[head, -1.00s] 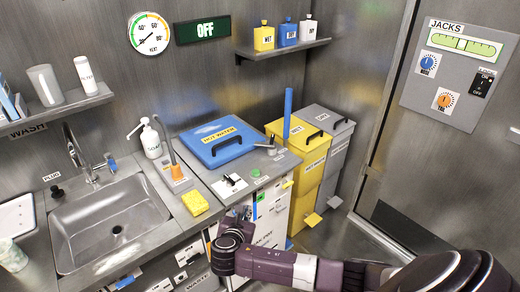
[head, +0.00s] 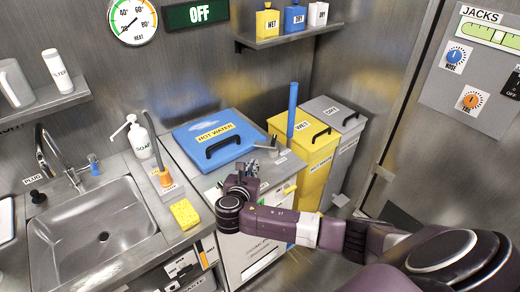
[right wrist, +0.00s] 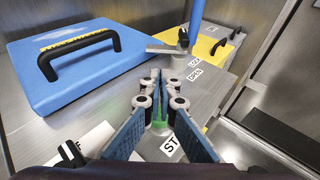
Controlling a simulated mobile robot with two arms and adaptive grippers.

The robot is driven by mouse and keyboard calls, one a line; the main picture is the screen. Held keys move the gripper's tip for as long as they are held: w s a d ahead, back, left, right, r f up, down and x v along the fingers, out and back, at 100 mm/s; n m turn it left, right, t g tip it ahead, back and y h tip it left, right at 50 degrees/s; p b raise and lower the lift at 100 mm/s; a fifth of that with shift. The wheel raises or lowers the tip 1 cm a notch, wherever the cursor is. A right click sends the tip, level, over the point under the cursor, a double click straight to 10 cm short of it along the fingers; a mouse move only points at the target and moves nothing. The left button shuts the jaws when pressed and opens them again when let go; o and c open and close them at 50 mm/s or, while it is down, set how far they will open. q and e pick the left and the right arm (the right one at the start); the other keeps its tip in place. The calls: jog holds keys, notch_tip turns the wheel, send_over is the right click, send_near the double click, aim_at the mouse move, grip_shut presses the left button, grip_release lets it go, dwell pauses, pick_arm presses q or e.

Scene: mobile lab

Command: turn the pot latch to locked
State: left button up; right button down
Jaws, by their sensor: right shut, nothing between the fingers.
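The pot latch is a grey lever (head: 272,146) beside the blue pot lid (head: 214,138), marked HOT WATER. In the right wrist view, the latch (right wrist: 172,49) has its arm pointing left toward the blue lid (right wrist: 75,65). LOCK (right wrist: 194,62) and OPEN (right wrist: 194,74) labels lie on the counter just nearer than its pivot. My right gripper (head: 249,167) is shut and empty above the counter, on the near side of the latch. Its fingertips (right wrist: 165,76) appear short of the lever. My left gripper is not in view.
A blue upright pipe (head: 293,110) stands behind the latch, by the yellow WET bin (head: 305,145). A soap bottle (head: 140,138), yellow sponge (head: 185,213) and sink (head: 95,235) are to the left.

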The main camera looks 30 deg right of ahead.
jog(key=x, duration=0.6)
jog(key=shift+f, duration=0.15)
jog(key=w+d, duration=0.2)
jog(key=shift+w+d, duration=0.35)
jog(key=shift+d, duration=0.05)
jog(key=shift+w+d, duration=0.15)
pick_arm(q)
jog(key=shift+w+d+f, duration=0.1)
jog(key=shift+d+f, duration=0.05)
pick_arm(e)
jog(key=shift+w+m+g, duration=0.2)
jog(key=shift+m+g, duration=0.2)
jog(key=shift+g, duration=0.1)
